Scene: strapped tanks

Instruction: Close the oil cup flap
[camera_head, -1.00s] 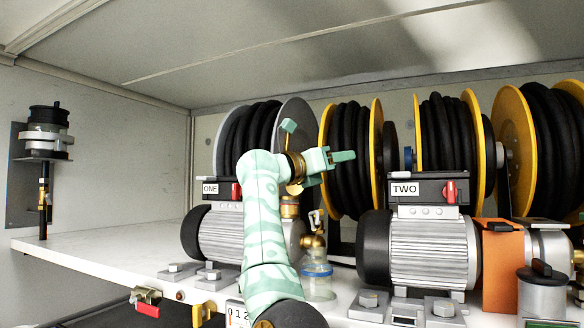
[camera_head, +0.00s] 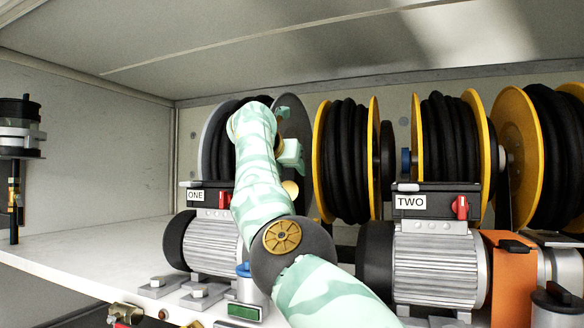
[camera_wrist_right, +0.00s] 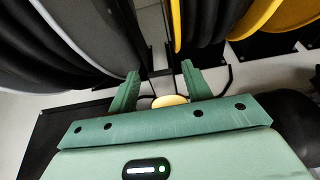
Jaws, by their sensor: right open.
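A tan, brass-coloured disc, which looks like the oil cup flap (camera_head: 290,188), shows beside my right forearm, near motor ONE. In the right wrist view the disc (camera_wrist_right: 170,101) lies between the bases of my fingers, below the fingertips; I cannot tell whether it touches them or how far it is tilted. The cup under it is hidden by my arm. My right gripper (camera_head: 287,133) is open, partly hidden behind its own wrist, in front of the grey reel. Its two green fingers (camera_wrist_right: 160,72) stand apart with nothing gripped. My left gripper is not in view.
Motor ONE (camera_head: 211,246) stands left of my arm, motor TWO (camera_head: 435,262) right of it. Black hose reels (camera_head: 345,160) fill the space behind. A blue-topped cylinder (camera_head: 243,270) stands close to my elbow. The white shelf (camera_head: 90,240) is bare at left.

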